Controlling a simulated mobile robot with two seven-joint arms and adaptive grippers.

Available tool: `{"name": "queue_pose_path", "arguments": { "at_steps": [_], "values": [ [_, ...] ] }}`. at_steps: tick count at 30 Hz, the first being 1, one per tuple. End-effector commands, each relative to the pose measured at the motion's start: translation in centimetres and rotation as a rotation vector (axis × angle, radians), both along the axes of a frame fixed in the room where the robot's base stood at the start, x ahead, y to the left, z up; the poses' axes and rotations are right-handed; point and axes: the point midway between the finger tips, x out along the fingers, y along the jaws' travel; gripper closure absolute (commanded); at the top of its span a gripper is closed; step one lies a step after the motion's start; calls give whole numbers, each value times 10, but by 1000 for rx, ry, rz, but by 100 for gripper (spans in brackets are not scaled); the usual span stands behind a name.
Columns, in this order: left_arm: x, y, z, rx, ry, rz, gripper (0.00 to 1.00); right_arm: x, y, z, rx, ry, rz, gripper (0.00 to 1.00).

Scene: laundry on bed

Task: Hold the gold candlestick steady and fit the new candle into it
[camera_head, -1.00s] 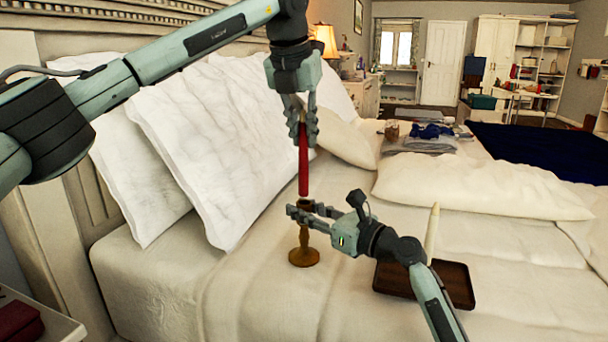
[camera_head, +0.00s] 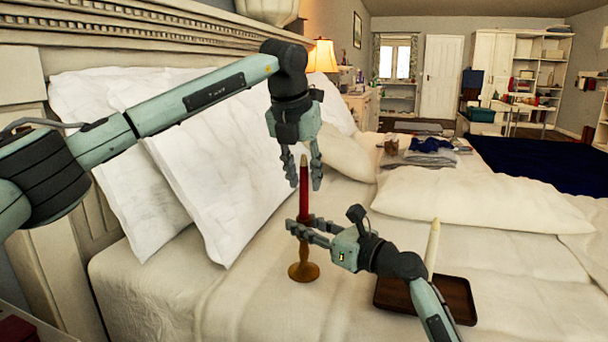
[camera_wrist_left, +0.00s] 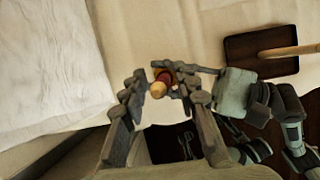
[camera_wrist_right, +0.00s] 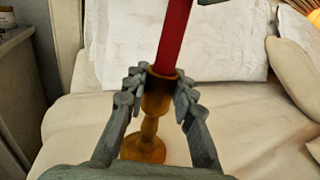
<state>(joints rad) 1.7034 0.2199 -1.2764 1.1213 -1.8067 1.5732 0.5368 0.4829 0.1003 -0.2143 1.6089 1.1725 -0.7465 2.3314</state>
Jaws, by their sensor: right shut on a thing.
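The gold candlestick (camera_head: 304,271) stands upright on the bed. My right gripper (camera_head: 296,228) is shut on its upper part; the right wrist view shows the fingers on both sides of the candlestick's cup (camera_wrist_right: 158,92). The red candle (camera_head: 304,200) stands upright with its lower end in the cup, as the right wrist view of the candle (camera_wrist_right: 172,40) shows. My left gripper (camera_head: 304,182) is open above, its fingers apart around the candle's pale gold tip. The left wrist view shows the tip (camera_wrist_left: 158,89) between the open fingers (camera_wrist_left: 166,88), with gaps beside it.
A dark wooden tray (camera_head: 455,295) lies on the bed at the right, with a cream candle (camera_head: 432,248) standing on it. White pillows (camera_head: 215,170) lean on the headboard at left. Folded clothes (camera_head: 425,150) lie farther back. Bare bedding lies around the candlestick.

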Motion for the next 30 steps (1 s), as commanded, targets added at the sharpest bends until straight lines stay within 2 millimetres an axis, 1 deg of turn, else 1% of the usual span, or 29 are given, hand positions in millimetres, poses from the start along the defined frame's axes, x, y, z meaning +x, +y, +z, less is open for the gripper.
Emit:
{"name": "queue_pose_path", "arguments": {
  "at_steps": [8, 11, 13, 17, 24, 27, 30],
  "values": [
    [0, 0, 1, 0, 0, 0, 65, 0, 0, 0, 0, 0, 0, 100],
    [0, 0, 5, 0, -1, 0, 65, 0, 0, 0, 0, 0, 0, 100],
    [-3, 1, 12, 0, -1, 0, 65, 0, 0, 0, 0, 0, 0, 100],
    [-11, 4, 35, 0, -4, 0, 65, 0, 0, 0, -1, 1, 0, 100],
    [-31, 11, 82, 0, -4, -1, 65, 0, 0, 0, 0, 0, 0, 100],
    [-37, 13, 97, 0, -2, -1, 65, 0, 0, 0, 0, 0, 0, 100],
    [-41, 15, 107, 0, -2, -1, 65, 0, 0, 0, 0, 0, 0, 100]
  ]
}}
